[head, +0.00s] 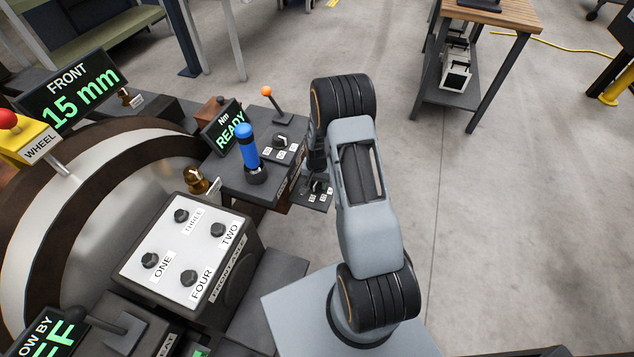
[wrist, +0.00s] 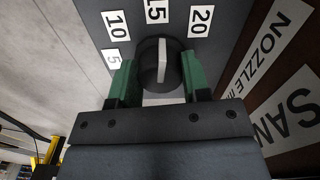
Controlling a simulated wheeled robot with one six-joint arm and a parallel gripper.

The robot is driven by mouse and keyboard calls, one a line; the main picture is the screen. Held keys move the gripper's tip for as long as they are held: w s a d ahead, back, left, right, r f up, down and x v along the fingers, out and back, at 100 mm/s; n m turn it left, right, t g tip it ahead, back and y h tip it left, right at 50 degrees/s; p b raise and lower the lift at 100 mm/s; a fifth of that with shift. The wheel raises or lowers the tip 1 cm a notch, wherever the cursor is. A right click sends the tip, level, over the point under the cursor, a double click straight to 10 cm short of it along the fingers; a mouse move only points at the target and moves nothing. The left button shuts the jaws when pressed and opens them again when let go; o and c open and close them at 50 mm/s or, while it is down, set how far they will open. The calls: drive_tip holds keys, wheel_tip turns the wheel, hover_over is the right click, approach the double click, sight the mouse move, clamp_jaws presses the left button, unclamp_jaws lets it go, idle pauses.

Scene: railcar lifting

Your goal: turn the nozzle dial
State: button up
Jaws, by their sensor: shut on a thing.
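The nozzle dial (wrist: 150,66) is a dark round knob with a pale raised pointer bar, on a dark grey panel at the top middle of the wrist view. The bar points at or close to the 15 label. Labels 5, 10, 15 and 20 ring it. My gripper (wrist: 158,72) has its two green fingers on either side of the dial, shut on it. In the head view the dial (head: 318,187) is small, on the low front panel beside my arm, and my gripper is mostly hidden behind the arm.
A blue-handled lever (head: 248,150), an orange-tipped lever (head: 270,100) and a second knob (head: 280,141) stand close by on the console. A white panel with several knobs (head: 183,262) lies to the left. A NOZZLE label (wrist: 268,45) is right of the dial.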

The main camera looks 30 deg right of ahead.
idle(0.4)
drive_tip(key=o, duration=0.9)
drive_tip(key=shift+o, duration=0.2)
wheel_tip(320, 180, up, 14)
drive_tip(key=p, duration=0.1)
drive_tip(key=shift+p, duration=0.4)
drive_tip(key=shift+f, duration=0.1)
drive_tip(key=s+a+r+n+t+p, duration=0.1)
drive_tip(key=s+a+r+n+p, duration=0.1)
drive_tip(key=s+r, duration=0.4)
drive_tip(key=s+a+r+n+t+p, duration=0.1)
drive_tip(key=s+a+r+n+p, duration=0.2)
drive_tip(key=r, duration=1.1)
drive_tip(key=s+a+r+n+t+p, duration=0.1)
drive_tip(key=s+a+r+n+p, duration=0.1)
drive_tip(key=s+a+r+p, duration=0.3)
drive_tip(key=s+r+p, duration=0.1)
drive_tip(key=s+r, duration=0.3)
drive_tip(key=r, duration=0.1)
drive_tip(key=shift+s+r+n+t+p, duration=0.3)
drive_tip(key=shift+s+r+n, duration=0.1)
